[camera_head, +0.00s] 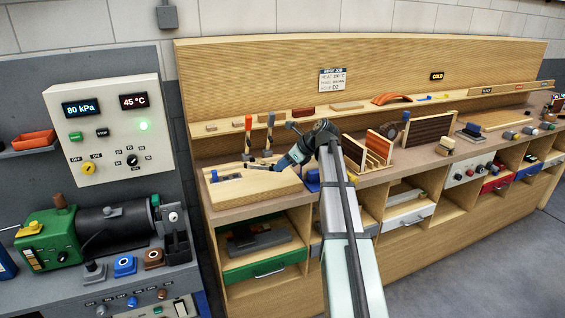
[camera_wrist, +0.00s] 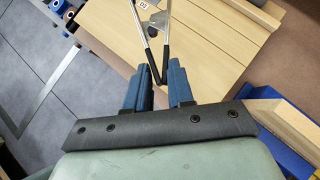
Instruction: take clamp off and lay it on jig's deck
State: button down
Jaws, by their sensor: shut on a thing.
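The clamp (camera_wrist: 166,52) is a slim V-shaped tool with silver arms and black ends. In the wrist view it runs up from between the blue fingertips of my gripper (camera_wrist: 162,72), which is shut on its black end. Its far end is cut off at the top. The jig's pale wooden deck (camera_wrist: 215,55) lies beyond the fingers. In the head view the jig (camera_head: 258,188) sits at the bench's left end, and my gripper (camera_head: 285,163) is low over its right part. The clamp is too small there to make out clearly, and I cannot tell whether it touches the deck.
Behind the jig stand an orange-red-handled tool (camera_head: 248,133) and a grey-handled one (camera_head: 270,128). A rack of upright panels (camera_head: 372,150) is to the right. The jig's front deck looks clear.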

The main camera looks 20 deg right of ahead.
jog(key=shift+f, duration=2.95)
grip_release()
jog(key=v, duration=1.4)
jog(key=shift+f, duration=0.1)
